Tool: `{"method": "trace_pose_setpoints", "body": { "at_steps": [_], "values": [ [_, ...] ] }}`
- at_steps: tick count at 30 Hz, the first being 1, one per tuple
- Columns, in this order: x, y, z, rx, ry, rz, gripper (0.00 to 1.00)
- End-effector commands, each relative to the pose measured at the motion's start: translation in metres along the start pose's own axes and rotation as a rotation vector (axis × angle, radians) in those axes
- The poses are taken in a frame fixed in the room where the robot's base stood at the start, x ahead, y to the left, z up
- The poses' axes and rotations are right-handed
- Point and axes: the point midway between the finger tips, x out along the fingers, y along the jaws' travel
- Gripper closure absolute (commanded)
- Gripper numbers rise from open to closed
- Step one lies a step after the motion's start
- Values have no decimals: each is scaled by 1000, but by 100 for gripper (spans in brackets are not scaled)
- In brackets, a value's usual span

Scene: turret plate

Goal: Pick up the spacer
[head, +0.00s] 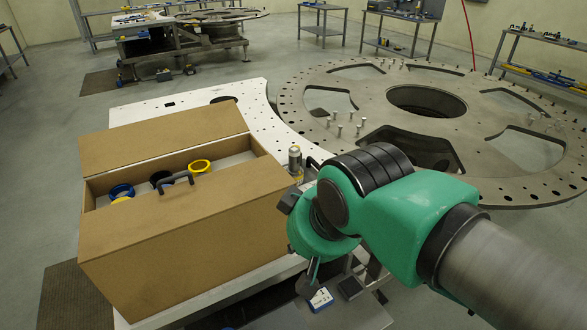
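Several ring-shaped parts stand in an open cardboard box at the left: a yellow ring (200,166), a black ring (160,179), a blue ring (121,191) and a second yellow piece partly hidden by the box wall. I cannot tell which of these, if any, is the spacer. Several small pale posts (338,130) also stand on the large turret plate (300,103). My gripper (309,282) is at the end of the green arm, right of the box and apart from the rings. Its fingers are mostly hidden by the wrist, so its opening is unclear.
A white plate (245,99) lies behind. Other workbenches (390,22) stand far back.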

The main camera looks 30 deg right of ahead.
Motion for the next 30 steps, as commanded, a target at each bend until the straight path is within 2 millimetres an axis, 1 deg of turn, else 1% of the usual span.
{"method": "trace_pose_setpoints", "body": {
  "at_steps": [7,8,9,11,20,23,26,29,30],
  "values": [
    [0,0,0,0,0,0,100],
    [0,0,0,0,0,0,96],
    [0,0,0,0,0,0,88],
    [0,0,0,0,0,0,78],
    [0,0,0,0,-1,0,78],
    [-2,0,-5,0,-4,-1,78],
    [-7,-1,-14,0,-16,-2,78],
    [-13,-2,-30,0,-36,-3,78],
    [-16,-3,-39,0,-47,-4,78]
  ]
}}
